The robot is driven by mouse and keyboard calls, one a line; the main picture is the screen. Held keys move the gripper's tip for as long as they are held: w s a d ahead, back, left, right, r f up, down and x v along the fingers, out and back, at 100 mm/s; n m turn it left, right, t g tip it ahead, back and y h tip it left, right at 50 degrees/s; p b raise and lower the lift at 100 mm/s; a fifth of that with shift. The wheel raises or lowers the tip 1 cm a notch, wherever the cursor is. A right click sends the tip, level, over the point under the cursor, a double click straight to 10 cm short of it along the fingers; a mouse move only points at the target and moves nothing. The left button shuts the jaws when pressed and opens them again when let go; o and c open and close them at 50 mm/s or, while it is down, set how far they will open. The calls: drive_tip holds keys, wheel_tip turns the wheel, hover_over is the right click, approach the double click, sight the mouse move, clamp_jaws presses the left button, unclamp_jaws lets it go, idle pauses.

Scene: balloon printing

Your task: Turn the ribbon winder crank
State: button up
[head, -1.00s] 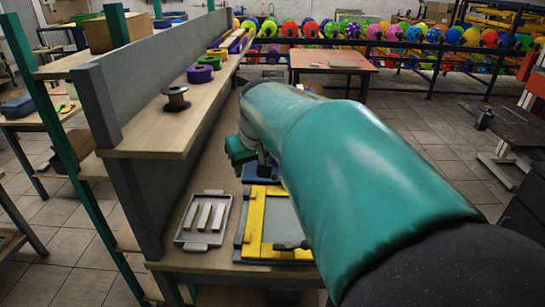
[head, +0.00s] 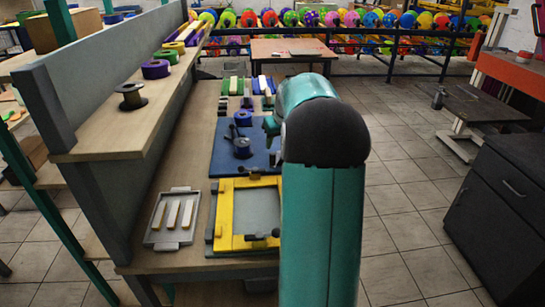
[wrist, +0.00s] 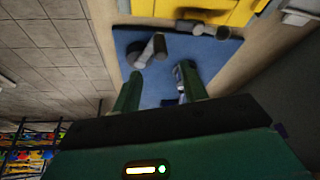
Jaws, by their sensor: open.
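The ribbon winder stands on a blue board (head: 225,160) on the bench. In the wrist view a grey crank-like part (wrist: 150,50), with a round end and a short bar, stands on the board beyond my fingertips. My gripper (wrist: 158,82) is open and empty, its two green fingers apart over the board. A dark metallic part (wrist: 180,72) shows close by the right finger; whether they touch I cannot tell.
A yellow frame (head: 225,215) lies on the near bench, beside a grey tray (head: 172,222) with three pale bars. A shelf (head: 110,140) with spools runs along the left. A black cabinet (head: 510,200) stands at right, with open floor between.

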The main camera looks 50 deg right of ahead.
sight(273, 154)
drive_tip(key=x, duration=0.9)
drive_tip(key=shift+f, duration=0.1)
clamp_jaws()
